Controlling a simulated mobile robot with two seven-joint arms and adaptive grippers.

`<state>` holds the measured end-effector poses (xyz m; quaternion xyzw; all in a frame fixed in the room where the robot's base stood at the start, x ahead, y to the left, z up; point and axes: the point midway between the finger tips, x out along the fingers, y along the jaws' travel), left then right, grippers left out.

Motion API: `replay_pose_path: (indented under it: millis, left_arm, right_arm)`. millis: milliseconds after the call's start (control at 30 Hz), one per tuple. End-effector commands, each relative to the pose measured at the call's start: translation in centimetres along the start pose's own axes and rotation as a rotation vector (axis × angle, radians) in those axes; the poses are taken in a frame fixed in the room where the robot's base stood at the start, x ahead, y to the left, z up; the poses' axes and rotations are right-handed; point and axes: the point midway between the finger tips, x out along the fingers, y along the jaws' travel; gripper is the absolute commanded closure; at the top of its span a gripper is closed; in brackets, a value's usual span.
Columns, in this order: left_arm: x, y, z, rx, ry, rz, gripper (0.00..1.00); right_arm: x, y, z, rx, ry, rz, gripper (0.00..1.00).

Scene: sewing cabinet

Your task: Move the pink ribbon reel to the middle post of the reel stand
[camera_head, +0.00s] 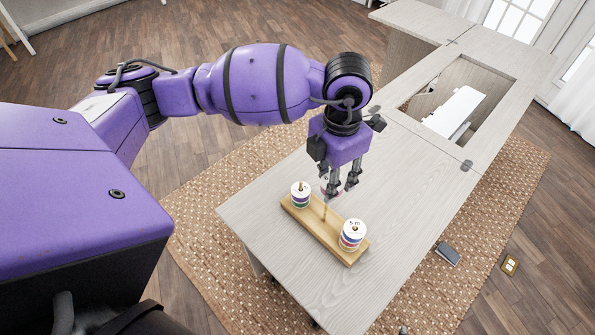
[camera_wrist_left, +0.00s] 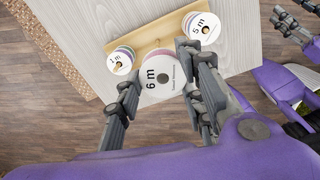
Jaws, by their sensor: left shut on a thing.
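The pink ribbon reel has a white "6 m" face in the left wrist view (camera_wrist_left: 161,80) and a thin pink rim. My left gripper (camera_head: 342,190) is shut on it, with one finger on each side in the left wrist view (camera_wrist_left: 160,92). In the head view the fingers mostly hide the reel. The wooden reel stand (camera_head: 312,222) lies below and beside the gripper. Its middle post (camera_head: 324,212) shows bare in the head view, and the held reel appears apart from it. My right gripper (camera_wrist_left: 290,22) shows partly at the wrist view's edge; its jaw state is unclear.
White-faced reels sit on the stand's end posts, one stack at the left (camera_head: 300,194) and one marked "5 m" at the right (camera_head: 352,235). The pale cabinet top (camera_head: 400,185) is clear around the stand. A rectangular opening (camera_head: 457,100) lies farther back.

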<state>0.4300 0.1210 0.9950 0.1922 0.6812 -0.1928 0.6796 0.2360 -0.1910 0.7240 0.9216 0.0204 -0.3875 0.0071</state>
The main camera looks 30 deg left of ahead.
Motion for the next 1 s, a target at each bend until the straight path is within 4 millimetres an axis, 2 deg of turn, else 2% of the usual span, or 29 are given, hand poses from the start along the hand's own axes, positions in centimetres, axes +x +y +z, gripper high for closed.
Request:
replay_pose_path:
  millis: [100, 233, 533, 600, 733, 1000]
  left_arm:
    - [0.4, 0.9, 0.1, -0.036, -0.001, 0.0, 0.84]
    - [1.4, 0.9, 0.0, -0.05, 0.003, -0.002, 0.84]
    - [5.9, 0.8, -0.1, -0.049, 0.006, -0.005, 0.84]
    - [5.0, 0.9, 0.1, -0.049, -0.002, 0.0, 0.84]
    - [4.9, 0.9, 0.1, -0.049, -0.005, 0.002, 0.84]
    - [5.8, 0.9, 0.1, -0.048, -0.003, 0.002, 0.84]
  right_arm:
    - [0.1, -0.2, 0.8, 0.001, -0.016, -0.003, 0.6]
    - [0.2, -0.2, 1.9, 0.002, -0.037, -0.003, 0.6]
    - [0.8, 0.7, 3.8, -0.001, -0.052, 0.015, 0.6]
    - [0.9, 0.7, 2.6, 0.0, -0.033, 0.016, 0.6]
    - [1.0, 0.4, 2.1, 0.005, -0.024, 0.014, 0.6]
    - [1.1, 0.2, 2.5, 0.01, -0.031, 0.012, 0.6]
